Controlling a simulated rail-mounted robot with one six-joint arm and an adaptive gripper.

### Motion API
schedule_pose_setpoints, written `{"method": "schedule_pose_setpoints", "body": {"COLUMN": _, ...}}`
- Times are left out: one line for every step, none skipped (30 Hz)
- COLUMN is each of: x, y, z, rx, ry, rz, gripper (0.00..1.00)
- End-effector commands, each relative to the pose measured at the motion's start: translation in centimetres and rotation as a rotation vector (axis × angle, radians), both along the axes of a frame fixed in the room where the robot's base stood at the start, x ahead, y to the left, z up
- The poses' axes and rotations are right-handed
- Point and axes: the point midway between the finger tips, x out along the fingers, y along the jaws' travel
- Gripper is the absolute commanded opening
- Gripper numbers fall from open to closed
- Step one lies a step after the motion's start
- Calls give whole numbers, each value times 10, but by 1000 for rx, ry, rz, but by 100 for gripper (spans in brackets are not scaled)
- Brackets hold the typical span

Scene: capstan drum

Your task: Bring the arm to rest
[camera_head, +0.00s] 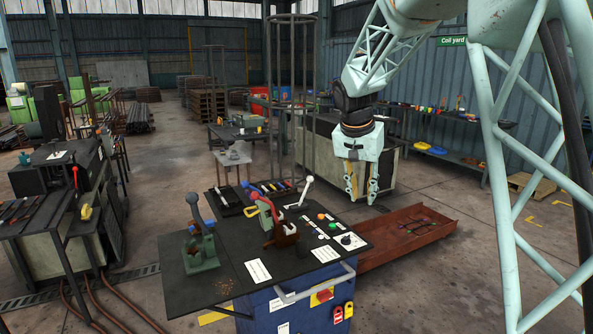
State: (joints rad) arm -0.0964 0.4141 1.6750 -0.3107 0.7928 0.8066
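My gripper (361,196) hangs from my pale green lattice arm, right of centre, with its fingers pointing down. The two fingers stand apart, and nothing shows between them.
Machinery (60,200) is at left; a shelf of parts (440,155) lines the right wall.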

Motion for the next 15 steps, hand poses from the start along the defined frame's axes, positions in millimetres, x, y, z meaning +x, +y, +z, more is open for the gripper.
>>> {"method": "schedule_pose_setpoints", "body": {"x": -10, "y": -2, "z": 8, "rx": 1, "ry": 0, "rz": 6, "gripper": 23}}
{"method": "schedule_pose_setpoints", "body": {"x": -15, "y": -2, "z": 12, "rx": 2, "ry": 0, "rz": 10, "gripper": 23}}
{"method": "schedule_pose_setpoints", "body": {"x": -22, "y": -3, "z": 16, "rx": 2, "ry": 2, "rz": 17, "gripper": 23}}
{"method": "schedule_pose_setpoints", "body": {"x": -28, "y": -4, "z": 20, "rx": 2, "ry": 3, "rz": 22, "gripper": 23}}
{"method": "schedule_pose_setpoints", "body": {"x": -34, "y": -4, "z": 23, "rx": 2, "ry": 3, "rz": 27, "gripper": 23}}
{"method": "schedule_pose_setpoints", "body": {"x": -41, "y": -5, "z": 28, "rx": 3, "ry": 4, "rz": 33, "gripper": 23}}
{"method": "schedule_pose_setpoints", "body": {"x": -46, "y": -6, "z": 31, "rx": 2, "ry": 5, "rz": 39, "gripper": 23}}
{"method": "schedule_pose_setpoints", "body": {"x": -52, "y": -6, "z": 34, "rx": 3, "ry": 5, "rz": 44, "gripper": 23}}
{"method": "schedule_pose_setpoints", "body": {"x": -59, "y": -7, "z": 38, "rx": 3, "ry": 6, "rz": 50, "gripper": 23}}
{"method": "schedule_pose_setpoints", "body": {"x": -65, "y": -8, "z": 42, "rx": 4, "ry": 7, "rz": 55, "gripper": 23}}
{"method": "schedule_pose_setpoints", "body": {"x": -71, "y": -8, "z": 45, "rx": 5, "ry": 8, "rz": 60, "gripper": 23}}
{"method": "schedule_pose_setpoints", "body": {"x": -78, "y": -9, "z": 48, "rx": 5, "ry": 9, "rz": 66, "gripper": 23}}
{"method": "schedule_pose_setpoints", "body": {"x": -84, "y": -9, "z": 52, "rx": 6, "ry": 9, "rz": 70, "gripper": 23}}
{"method": "schedule_pose_setpoints", "body": {"x": -90, "y": -10, "z": 54, "rx": 5, "ry": 9, "rz": 76, "gripper": 23}}
{"method": "schedule_pose_setpoints", "body": {"x": -98, "y": -10, "z": 58, "rx": 5, "ry": 11, "rz": 83, "gripper": 23}}
